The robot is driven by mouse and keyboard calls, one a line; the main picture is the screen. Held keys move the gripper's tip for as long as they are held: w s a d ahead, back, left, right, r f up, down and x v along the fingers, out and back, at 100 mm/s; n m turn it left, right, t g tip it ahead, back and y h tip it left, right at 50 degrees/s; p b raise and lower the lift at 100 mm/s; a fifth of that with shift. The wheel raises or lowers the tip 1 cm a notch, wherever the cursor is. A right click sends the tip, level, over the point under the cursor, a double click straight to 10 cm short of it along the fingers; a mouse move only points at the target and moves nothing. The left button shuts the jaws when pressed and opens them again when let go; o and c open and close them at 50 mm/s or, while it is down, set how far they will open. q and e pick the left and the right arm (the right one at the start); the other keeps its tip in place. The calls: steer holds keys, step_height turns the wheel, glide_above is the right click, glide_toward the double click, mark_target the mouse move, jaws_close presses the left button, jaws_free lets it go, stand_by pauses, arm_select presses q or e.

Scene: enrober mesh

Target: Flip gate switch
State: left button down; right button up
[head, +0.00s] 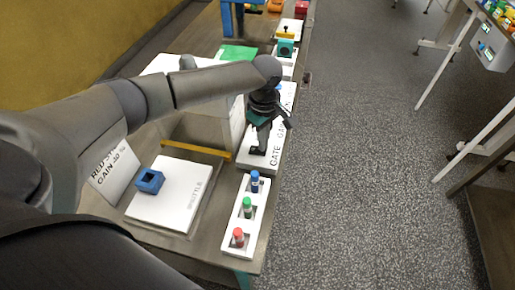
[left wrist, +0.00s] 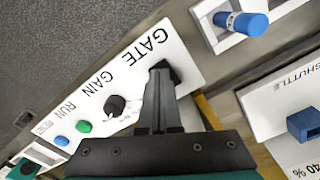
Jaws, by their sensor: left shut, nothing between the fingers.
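The white control panel (head: 272,156) lies on the bench and carries the word GATE. In the left wrist view the panel (left wrist: 190,68) also reads GAIN and RUN. The dark gate switch (head: 257,151) is at the panel's near end. It is mostly covered by my left gripper (head: 259,143), which points down over it. In the left wrist view the gripper's fingers (left wrist: 162,80) are together, with their tips at the dark gate switch. I cannot tell whether they touch it or which way the switch is tipped. My right gripper is not in view.
A black knob (left wrist: 115,104), a green button (left wrist: 83,126) and a blue button (left wrist: 61,140) sit along the panel. A white rack (head: 235,221) holds blue, green and red pegs. A blue block (head: 150,181) lies on the SHUTTLE plate (head: 173,208).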

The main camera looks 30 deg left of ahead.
arm_select(q)
steer(key=shift+f, duration=0.6)
step_height(320, 180, up, 7)
steer(key=p, duration=0.9)
steer(key=shift+r, duration=0.1)
stand_by(0.3)
stand_by(0.5)
